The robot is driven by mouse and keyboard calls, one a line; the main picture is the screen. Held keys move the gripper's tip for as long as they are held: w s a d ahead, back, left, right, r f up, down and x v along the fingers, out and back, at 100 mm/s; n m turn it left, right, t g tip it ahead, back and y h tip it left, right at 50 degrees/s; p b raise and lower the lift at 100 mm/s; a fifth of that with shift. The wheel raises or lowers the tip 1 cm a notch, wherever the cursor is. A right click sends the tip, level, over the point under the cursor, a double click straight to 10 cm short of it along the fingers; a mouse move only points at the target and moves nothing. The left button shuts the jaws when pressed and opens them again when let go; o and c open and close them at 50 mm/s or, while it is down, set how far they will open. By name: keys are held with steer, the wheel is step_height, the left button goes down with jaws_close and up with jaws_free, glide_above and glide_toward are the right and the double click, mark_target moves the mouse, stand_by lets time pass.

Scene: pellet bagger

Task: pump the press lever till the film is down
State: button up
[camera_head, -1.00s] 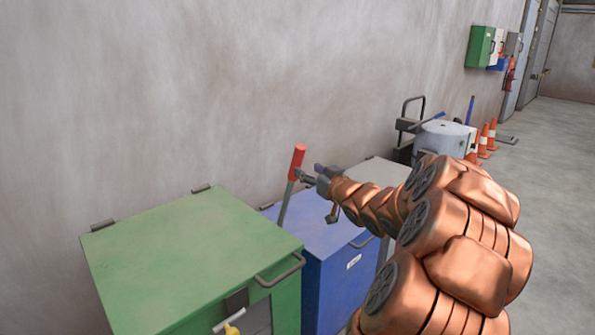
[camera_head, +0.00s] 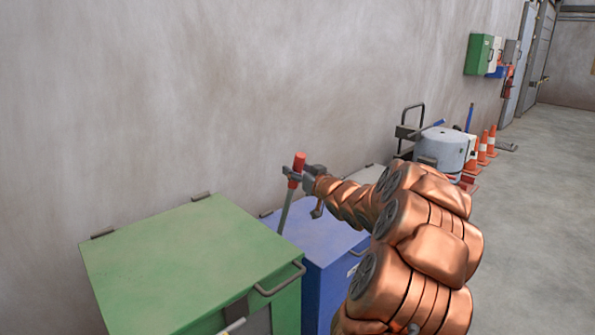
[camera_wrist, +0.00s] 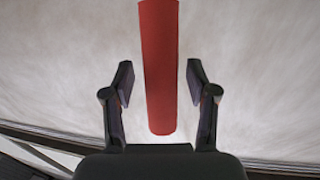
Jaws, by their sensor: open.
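The press lever's red grip (camera_head: 299,161) sits on a grey rod (camera_head: 286,213) that rises, slightly tilted, by the blue bin. My gripper (camera_head: 291,176) is at the red grip in the head view, with its fingers around the grip's lower part. In the wrist view the red grip (camera_wrist: 159,65) stands between the two spread fingers of my gripper (camera_wrist: 160,82), with a gap on each side. My gripper is open and holds nothing. The film is not in view, and the foot of the lever is hidden behind the green bin.
A green bin (camera_head: 190,260) with a front handle stands at the left, beside a blue bin (camera_head: 318,240). A grey drum (camera_head: 444,150) and orange cones (camera_head: 482,155) stand further back. The wall is close behind the lever; open floor (camera_head: 540,220) lies at the right.

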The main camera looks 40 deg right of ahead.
jaws_close()
stand_by(0.6)
